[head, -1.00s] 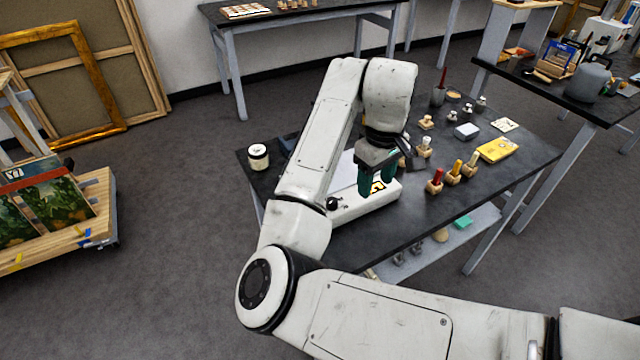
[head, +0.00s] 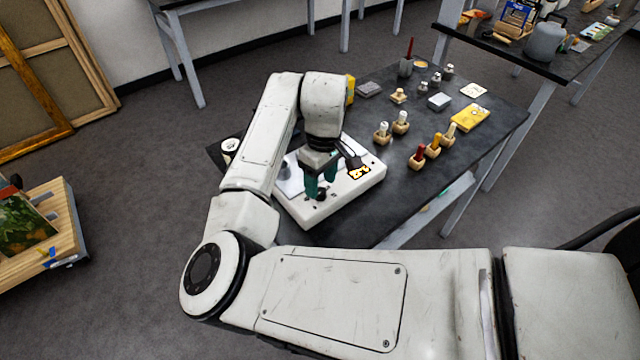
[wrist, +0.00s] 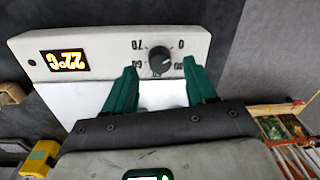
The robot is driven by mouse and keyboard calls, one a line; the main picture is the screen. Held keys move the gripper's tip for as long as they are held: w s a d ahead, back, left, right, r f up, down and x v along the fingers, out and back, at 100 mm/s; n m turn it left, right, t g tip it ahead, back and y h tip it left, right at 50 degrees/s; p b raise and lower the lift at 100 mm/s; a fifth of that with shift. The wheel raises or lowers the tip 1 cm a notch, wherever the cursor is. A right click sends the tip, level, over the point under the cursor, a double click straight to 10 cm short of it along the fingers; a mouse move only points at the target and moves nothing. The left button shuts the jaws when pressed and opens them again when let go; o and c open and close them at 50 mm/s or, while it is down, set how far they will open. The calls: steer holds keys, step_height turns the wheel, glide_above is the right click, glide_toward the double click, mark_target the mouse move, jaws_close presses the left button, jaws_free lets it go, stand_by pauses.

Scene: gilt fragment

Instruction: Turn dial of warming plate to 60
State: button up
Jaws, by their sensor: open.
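The warming plate (head: 345,192) is a white box on the dark table, with a lit display (head: 359,172). In the wrist view the plate (wrist: 95,42) appears upside down, and its display (wrist: 65,61) reads 22°C. Its black round dial (wrist: 160,59) has printed numbers around it, including 0, 70 and 60. I cannot make out where the dial points. My gripper (wrist: 160,66) is open, with one teal fingertip on each side of the dial; contact cannot be told. In the head view my gripper (head: 320,189) is low over the plate's front part and largely hides the dial.
Stamps with red and yellow handles (head: 433,150), a yellow box (head: 470,118) and small weights (head: 436,80) stand on the table (head: 405,205) right of the plate. A jar (head: 229,147) is at the left, partly behind my arm. A wooden cart (head: 60,225) stands farther left.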

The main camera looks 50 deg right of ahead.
mark_target(320, 194)
steer(key=shift+a+f, duration=0.1)
steer(key=shift+f, duration=1.15)
steer(key=shift+c, duration=0.3)
jaws_close()
